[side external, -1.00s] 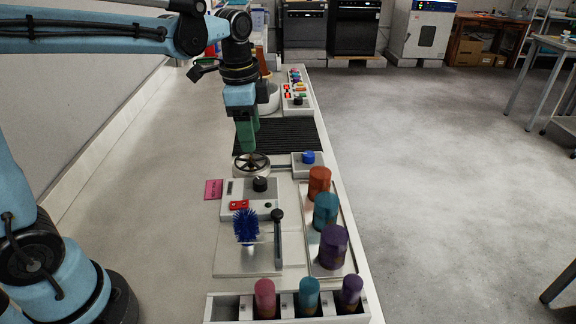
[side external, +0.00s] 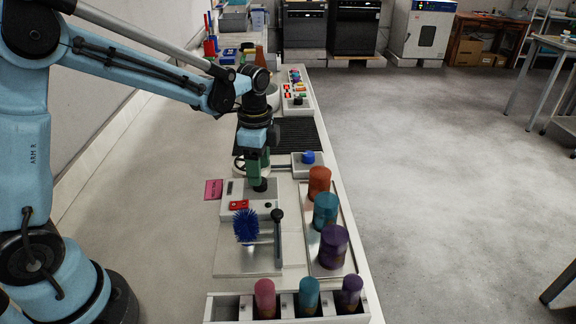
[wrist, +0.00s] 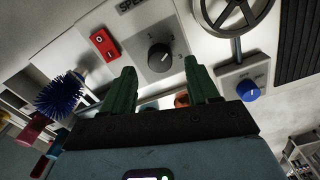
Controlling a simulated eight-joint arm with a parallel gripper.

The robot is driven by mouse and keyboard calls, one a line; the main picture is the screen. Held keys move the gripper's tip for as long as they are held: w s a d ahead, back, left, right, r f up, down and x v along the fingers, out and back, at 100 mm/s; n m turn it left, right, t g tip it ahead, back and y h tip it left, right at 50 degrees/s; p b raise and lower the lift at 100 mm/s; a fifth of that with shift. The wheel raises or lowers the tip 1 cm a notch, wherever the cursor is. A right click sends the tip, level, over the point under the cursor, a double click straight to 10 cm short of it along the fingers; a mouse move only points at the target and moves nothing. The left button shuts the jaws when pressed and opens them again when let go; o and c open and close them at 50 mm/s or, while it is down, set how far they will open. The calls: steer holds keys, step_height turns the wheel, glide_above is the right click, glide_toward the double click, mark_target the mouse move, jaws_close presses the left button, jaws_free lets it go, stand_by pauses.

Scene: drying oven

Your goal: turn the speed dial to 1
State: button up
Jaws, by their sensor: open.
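The speed dial (wrist: 159,56) is a black knob with a white pointer line, set in a light grey panel with the partly visible lettering "SPEE" beside it. In the side external view the dial (side external: 261,186) is partly hidden by my gripper. My gripper (side external: 258,176) points down just above the dial. In the wrist view my gripper (wrist: 159,72) has two green fingers, apart, with the dial showing between and beyond their tips. I cannot tell whether the fingers reach down around the knob.
A red switch (wrist: 104,43) sits beside the dial. A handwheel (wrist: 236,12) and a blue knob (wrist: 248,90) are close by. A blue brush (side external: 246,226) and a black-knobbed lever (side external: 278,216) stand in front. Orange, teal and purple cylinders (side external: 326,209) line the right tray.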

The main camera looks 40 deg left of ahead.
steer(key=shift+f, duration=1.45)
steer(key=c, duration=1)
steer(key=shift+c, duration=0.2)
steer(key=shift+n, duration=0.3)
steer(key=n, duration=0.5)
steer(key=shift+n, duration=0.3)
steer(key=n, duration=0.5)
steer(key=shift+n, duration=0.3)
steer(key=o, duration=1)
